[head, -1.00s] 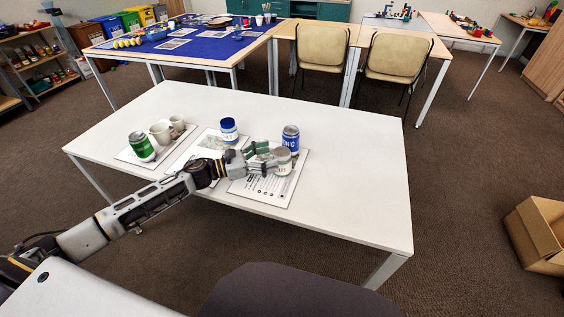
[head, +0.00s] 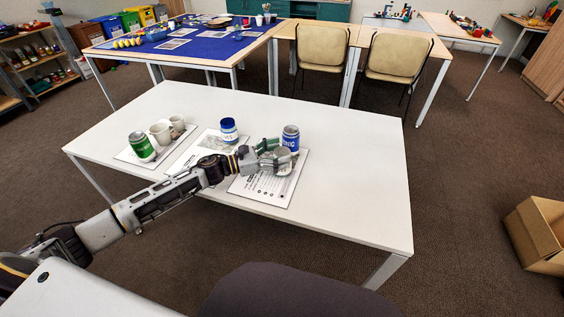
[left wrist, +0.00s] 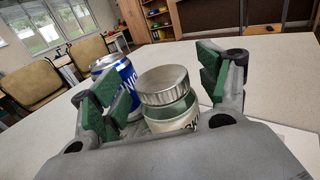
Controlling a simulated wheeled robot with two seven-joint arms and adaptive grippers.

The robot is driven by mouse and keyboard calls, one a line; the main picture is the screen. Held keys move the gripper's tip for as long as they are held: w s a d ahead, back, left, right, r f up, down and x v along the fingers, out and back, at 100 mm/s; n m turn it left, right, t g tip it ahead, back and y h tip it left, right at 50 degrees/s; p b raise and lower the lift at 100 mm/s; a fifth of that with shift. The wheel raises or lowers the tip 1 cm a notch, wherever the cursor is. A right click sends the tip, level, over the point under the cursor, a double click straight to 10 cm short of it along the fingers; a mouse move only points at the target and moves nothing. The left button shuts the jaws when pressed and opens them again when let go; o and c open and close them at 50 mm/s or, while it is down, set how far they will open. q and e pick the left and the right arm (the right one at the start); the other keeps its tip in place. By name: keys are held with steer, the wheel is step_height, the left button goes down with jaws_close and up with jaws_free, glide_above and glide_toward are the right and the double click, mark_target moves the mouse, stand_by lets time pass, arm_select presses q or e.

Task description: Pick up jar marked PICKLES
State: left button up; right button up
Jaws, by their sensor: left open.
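A jar (head: 284,170) with a grey metal lid, a pale label and green contents stands on the right-hand sheet. In the left wrist view the jar (left wrist: 165,88) is upright between my fingers; its label is mostly hidden, so I cannot read the full word. My left gripper (head: 282,152) is open, with its green-padded fingers on either side of the jar. It also shows in the left wrist view (left wrist: 158,85). A blue and silver can (head: 291,138) stands just behind the jar, near the left finger in the left wrist view. My right gripper is not in view.
A green can (head: 141,146) and two pale mugs (head: 161,133) stand on the left sheet. The white table (head: 350,190) is clear on the right.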

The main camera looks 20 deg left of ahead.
arm_select(q)
steer(key=shift+w+d, duration=0.4)
steer(key=shift+d, duration=0.1)
steer(key=shift+c, duration=0.2)
steer(key=c, duration=1.2)
